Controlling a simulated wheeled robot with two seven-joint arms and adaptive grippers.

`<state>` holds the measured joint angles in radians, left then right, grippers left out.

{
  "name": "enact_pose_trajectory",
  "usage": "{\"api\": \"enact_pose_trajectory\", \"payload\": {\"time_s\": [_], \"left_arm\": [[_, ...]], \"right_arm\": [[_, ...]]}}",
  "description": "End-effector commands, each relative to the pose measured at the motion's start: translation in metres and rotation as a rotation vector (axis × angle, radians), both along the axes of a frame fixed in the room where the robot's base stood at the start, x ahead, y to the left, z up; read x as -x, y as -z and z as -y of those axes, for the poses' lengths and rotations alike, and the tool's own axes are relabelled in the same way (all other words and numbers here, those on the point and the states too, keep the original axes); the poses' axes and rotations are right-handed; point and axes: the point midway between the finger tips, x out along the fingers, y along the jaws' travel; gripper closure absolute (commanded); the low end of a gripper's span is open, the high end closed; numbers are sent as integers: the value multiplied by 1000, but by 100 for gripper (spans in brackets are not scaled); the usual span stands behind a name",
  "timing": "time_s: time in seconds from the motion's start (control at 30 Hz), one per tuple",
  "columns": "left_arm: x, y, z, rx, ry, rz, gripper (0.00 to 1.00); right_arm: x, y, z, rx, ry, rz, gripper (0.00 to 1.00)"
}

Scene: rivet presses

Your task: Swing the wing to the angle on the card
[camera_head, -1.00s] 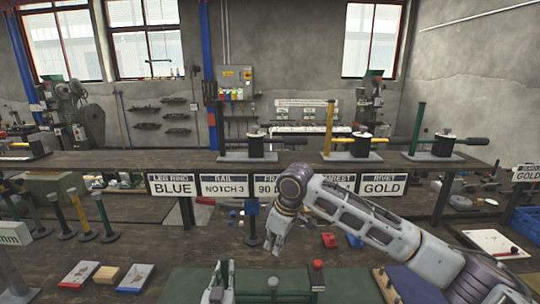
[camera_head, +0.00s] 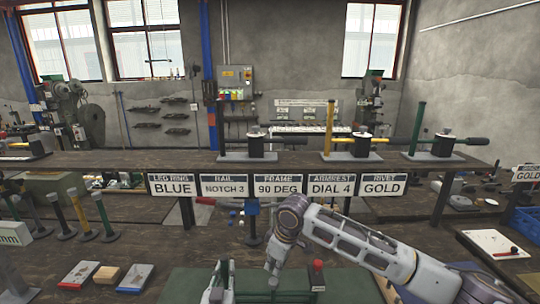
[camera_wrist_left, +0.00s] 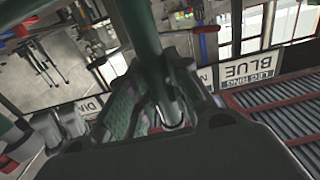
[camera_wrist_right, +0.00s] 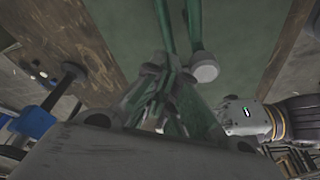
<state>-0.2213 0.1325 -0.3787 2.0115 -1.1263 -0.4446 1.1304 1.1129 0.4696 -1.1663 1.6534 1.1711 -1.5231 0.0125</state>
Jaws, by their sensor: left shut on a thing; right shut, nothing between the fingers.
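The card row includes the FRAME card (camera_head: 278,186), which reads 90 DEG. The wing's angle is unclear.
A red-topped post (camera_head: 317,268) stands right of my right gripper. A white sheet (camera_head: 495,243) lies at the right. Lever presses (camera_head: 255,148) line the shelf behind.

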Motion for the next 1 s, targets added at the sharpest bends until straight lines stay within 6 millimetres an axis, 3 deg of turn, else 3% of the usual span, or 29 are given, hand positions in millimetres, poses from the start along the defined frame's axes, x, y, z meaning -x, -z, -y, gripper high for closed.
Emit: {"api": "enact_pose_trajectory", "payload": {"time_s": [1.0], "left_arm": [[0,0,0,3,0,0,100]], "right_arm": [[0,8,0,0,0,1,100]]}}
